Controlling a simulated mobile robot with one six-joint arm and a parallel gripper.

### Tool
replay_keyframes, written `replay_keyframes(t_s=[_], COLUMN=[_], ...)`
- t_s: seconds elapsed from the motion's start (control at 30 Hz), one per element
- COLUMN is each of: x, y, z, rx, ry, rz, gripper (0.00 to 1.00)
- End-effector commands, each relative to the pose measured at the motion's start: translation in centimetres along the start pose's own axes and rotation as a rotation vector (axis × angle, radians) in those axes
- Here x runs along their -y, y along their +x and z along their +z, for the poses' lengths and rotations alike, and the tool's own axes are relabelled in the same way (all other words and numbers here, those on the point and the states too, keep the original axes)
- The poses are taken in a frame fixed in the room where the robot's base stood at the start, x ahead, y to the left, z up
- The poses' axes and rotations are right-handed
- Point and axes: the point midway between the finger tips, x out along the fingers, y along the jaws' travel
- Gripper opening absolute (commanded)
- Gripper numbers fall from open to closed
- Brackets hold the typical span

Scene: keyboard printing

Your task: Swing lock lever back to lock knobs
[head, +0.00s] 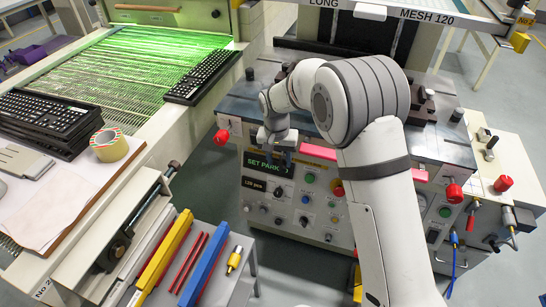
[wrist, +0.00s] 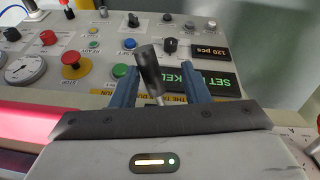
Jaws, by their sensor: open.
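A lever with a black handle and a metal shaft (wrist: 150,72) stands out between the fingers of my gripper (wrist: 159,84) in the wrist view. The blue fingers are open, one on each side of it, and I cannot tell whether either touches it. In the head view my gripper (head: 279,156) is at the upper left of the control panel (head: 290,207), by the green display; the lever cannot be made out there. Red knobs sit at the machine's left front corner (head: 222,137), right front (head: 454,192) and right side (head: 503,183).
The panel carries several buttons and dials, including a red stop button (wrist: 75,65) and a green display (wrist: 208,82). Keyboards (head: 45,115) and a tape roll (head: 109,144) lie on the left bench. Coloured bars (head: 203,265) lie on a low table in front.

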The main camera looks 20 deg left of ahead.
Motion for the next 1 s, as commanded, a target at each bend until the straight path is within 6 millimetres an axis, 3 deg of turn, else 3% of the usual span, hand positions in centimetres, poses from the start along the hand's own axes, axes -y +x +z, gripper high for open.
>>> replay_keyframes(t_s=[0.5, 1.0], x=[0.0, 0.0], y=[-7.2, -7.7], z=[0.0, 0.0], rx=[-0.002, -0.001], ry=[0.0, 0.001], rz=[-0.001, -0.001], gripper=[0.41, 0.41])
